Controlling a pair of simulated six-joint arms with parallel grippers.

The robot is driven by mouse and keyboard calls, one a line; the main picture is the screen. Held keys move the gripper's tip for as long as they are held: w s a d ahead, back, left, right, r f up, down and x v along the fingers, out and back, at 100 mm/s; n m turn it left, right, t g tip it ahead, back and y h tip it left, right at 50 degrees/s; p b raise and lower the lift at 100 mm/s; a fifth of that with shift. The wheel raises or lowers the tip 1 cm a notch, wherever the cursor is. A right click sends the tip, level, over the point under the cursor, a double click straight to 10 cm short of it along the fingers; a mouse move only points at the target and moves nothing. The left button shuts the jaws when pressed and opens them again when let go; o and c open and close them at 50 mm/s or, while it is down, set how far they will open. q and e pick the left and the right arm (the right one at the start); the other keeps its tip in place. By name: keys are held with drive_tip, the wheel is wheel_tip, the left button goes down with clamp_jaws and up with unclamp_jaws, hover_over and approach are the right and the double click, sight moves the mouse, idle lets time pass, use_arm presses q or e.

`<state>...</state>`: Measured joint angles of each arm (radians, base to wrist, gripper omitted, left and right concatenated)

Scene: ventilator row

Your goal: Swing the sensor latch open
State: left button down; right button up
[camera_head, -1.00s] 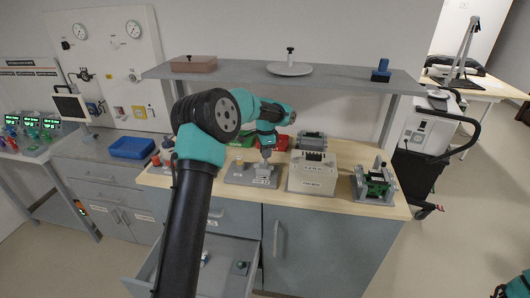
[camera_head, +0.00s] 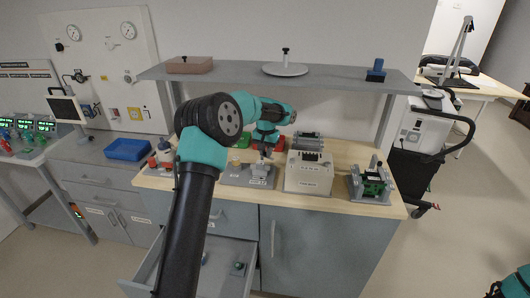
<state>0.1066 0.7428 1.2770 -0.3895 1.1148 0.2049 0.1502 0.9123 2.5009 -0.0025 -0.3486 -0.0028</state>
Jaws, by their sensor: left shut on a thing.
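A small grey fixture (camera_head: 258,173) stands on a dark grey plate (camera_head: 234,177) on the wooden worktop; it appears to carry the sensor latch. My left gripper (camera_head: 264,154) comes down from above and behind, shut on a small part at the top of this fixture, apparently the latch. The fingertips and the part are too small to tell its exact angle. A small yellowish-topped piece (camera_head: 235,161) stands at the plate's left. My right gripper is out of view; only a teal bit of my right arm shows at the bottom right corner.
A beige box (camera_head: 309,178) stands close to the right of the plate, with a green-and-grey fixture (camera_head: 371,182) beyond it. Red and green trays lie behind. A grey shelf (camera_head: 230,71) hangs above. A drawer (camera_head: 228,268) stands open below the worktop.

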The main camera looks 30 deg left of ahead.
use_arm(q)
drive_tip(key=n, duration=0.2)
drive_tip(key=w+n, duration=0.1)
drive_tip(key=n, duration=0.2)
drive_tip(key=shift+n, duration=0.3)
idle(0.4)
drive_tip(key=c, duration=1.1)
unclamp_jaws()
drive_tip(key=shift+o, duration=0.2)
drive_tip(key=s+d+r, duration=0.2)
drive_tip(key=s+d, duration=0.2)
drive_tip(key=s, duration=0.3)
drive_tip(key=s+d+r, duration=0.3)
drive_tip(key=s, duration=0.4)
drive_tip(key=shift+d, duration=0.4)
